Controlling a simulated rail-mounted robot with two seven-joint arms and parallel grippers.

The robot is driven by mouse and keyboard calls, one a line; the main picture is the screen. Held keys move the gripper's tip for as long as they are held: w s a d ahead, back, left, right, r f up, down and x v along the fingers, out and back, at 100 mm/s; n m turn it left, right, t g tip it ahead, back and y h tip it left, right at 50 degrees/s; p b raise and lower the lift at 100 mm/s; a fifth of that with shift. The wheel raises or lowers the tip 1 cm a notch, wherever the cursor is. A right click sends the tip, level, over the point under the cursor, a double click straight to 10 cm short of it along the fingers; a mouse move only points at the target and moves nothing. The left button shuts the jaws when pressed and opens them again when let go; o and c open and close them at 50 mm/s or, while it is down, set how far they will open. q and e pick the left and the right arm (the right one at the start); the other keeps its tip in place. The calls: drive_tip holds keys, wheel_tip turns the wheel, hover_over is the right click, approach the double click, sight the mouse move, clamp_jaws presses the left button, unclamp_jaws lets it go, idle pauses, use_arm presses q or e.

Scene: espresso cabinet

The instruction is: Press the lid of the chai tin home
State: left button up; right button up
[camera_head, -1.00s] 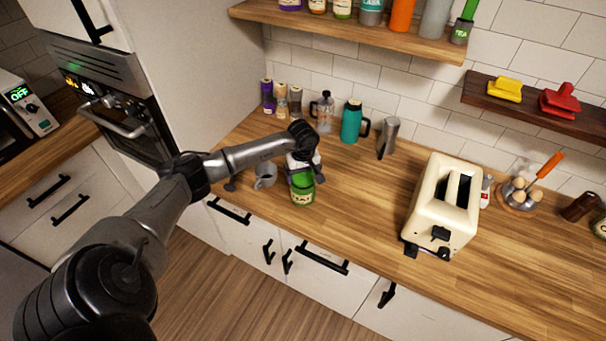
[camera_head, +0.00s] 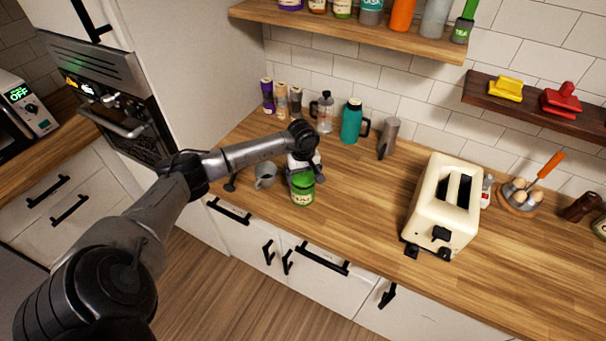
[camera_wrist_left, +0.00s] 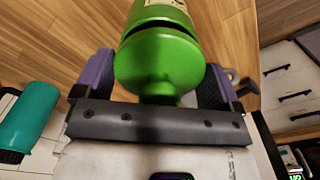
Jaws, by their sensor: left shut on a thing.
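The green chai tin (camera_head: 303,197) stands on the wooden counter near its front edge. My left gripper (camera_head: 301,174) is at the top of the tin. In the left wrist view, the rounded green lid (camera_wrist_left: 160,62) with its knob sits between the two purple-padded fingers of my left gripper (camera_wrist_left: 158,88), which are shut on it. A dark curved line runs between the lid and the tin body (camera_wrist_left: 165,8); I cannot tell how wide a gap it is. The tin's far side is hidden. My right gripper is not in view.
A grey mug (camera_head: 265,176) stands close to the left of the tin. A teal bottle (camera_head: 351,122), a metal jug (camera_head: 388,138) and several spice jars stand along the wall. A cream toaster (camera_head: 443,203) stands to the right, with clear counter between.

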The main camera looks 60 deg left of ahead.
use_arm(q)
drive_tip(key=shift+f+b, duration=0.15)
drive_tip(key=shift+b, duration=0.15)
idle(0.6)
drive_tip(key=shift+b, duration=0.3)
idle(0.5)
drive_tip(key=o, duration=0.6)
